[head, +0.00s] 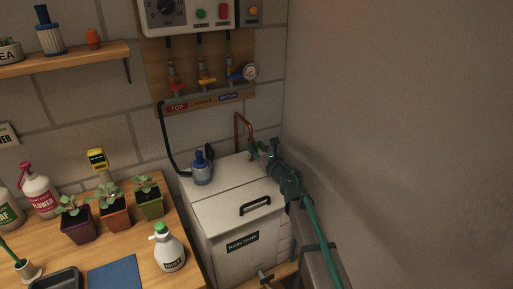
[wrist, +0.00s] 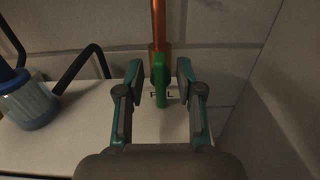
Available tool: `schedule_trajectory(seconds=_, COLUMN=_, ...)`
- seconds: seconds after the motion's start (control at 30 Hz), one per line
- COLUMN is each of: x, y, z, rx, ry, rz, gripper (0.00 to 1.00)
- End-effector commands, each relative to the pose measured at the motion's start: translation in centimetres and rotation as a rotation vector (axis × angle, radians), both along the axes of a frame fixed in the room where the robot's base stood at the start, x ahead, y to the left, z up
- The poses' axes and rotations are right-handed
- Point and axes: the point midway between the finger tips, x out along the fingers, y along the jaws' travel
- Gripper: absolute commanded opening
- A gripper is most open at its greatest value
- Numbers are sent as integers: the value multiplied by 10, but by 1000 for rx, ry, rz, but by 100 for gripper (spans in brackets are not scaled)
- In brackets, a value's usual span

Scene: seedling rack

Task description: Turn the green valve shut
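The green valve (wrist: 158,80) is a small green lever at the foot of a copper pipe (wrist: 158,25) in the wrist view. Its handle lies roughly in line with the pipe in that view. My gripper (wrist: 160,74) is open, with one finger on each side of the handle. A gap shows between the handle and each finger, so I see no contact. In the head view the valve (head: 253,151) is small, at the base of the bent copper pipe, with my gripper (head: 268,154) close at its right. A label behind the handle is partly hidden.
A wall (head: 400,120) stands close on the right.

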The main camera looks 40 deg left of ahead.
Motion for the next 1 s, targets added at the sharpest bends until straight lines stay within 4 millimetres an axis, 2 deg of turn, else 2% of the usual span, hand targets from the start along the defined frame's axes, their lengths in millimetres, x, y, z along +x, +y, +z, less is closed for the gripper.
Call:
schedule_trajectory(seconds=0.33, x=2, y=5, z=0, rx=0, ry=0, rz=-1, gripper=36)
schedule_trajectory(seconds=0.5, x=2, y=5, z=0, rx=0, ry=0, rz=-1, gripper=8)
schedule_trajectory(seconds=0.57, x=2, y=5, z=0, rx=0, ry=0, rz=-1, gripper=0)
schedule_trajectory(seconds=1.0, x=2, y=5, z=1, rx=12, ry=31, rz=-1, gripper=0)
